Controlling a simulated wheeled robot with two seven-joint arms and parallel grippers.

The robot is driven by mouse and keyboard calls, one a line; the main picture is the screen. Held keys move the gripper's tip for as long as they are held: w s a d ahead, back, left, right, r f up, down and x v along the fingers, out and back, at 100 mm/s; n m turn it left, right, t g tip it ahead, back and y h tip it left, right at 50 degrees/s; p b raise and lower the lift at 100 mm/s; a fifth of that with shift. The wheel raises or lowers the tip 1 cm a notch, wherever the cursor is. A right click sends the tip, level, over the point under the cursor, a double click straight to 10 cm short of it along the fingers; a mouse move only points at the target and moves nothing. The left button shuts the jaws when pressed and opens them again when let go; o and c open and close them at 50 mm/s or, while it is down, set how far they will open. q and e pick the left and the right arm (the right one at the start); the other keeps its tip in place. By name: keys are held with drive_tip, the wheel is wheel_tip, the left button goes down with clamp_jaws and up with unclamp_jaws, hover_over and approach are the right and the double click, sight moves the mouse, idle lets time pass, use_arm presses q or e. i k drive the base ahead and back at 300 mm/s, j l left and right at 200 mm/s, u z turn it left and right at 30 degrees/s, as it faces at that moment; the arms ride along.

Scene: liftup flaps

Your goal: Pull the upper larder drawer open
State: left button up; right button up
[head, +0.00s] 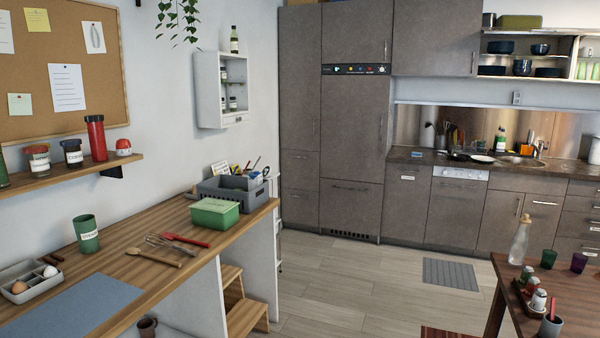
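The tall brown-grey larder cabinet (300,80) stands at the back, left of the kitchen row, with a narrow tall door above. Below that door are two stacked drawer fronts. The upper larder drawer (299,174) looks shut, flush with the fronts around it. Its thin handle (298,157) is small and hard to make out near its top edge. The lower drawer front (299,210) also looks shut. Neither of my grippers is in view.
A wooden counter (150,250) with a green box (214,215) and utensils runs along the left. A small wooden step stool (246,312) stands by its end. A dining table (565,310) is at the lower right. Open floor (350,275) lies before the larder.

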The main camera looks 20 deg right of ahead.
sight(300, 170)
drive_tip(key=i+l+z, duration=0.35)
drive_tip(key=i, duration=0.25)
drive_tip(key=i+l+z, duration=0.3)
drive_tip(key=i, duration=0.3)
drive_tip(key=i+z, duration=0.35)
drive_tip(key=i, duration=4.55)
drive_tip(key=i+u, duration=0.15)
drive_tip(key=i, duration=0.35)
drive_tip(key=i+l+u, duration=0.1)
drive_tip(key=i, duration=0.45)
drive_tip(key=i+l+u, duration=0.15)
drive_tip(key=i, duration=0.35)
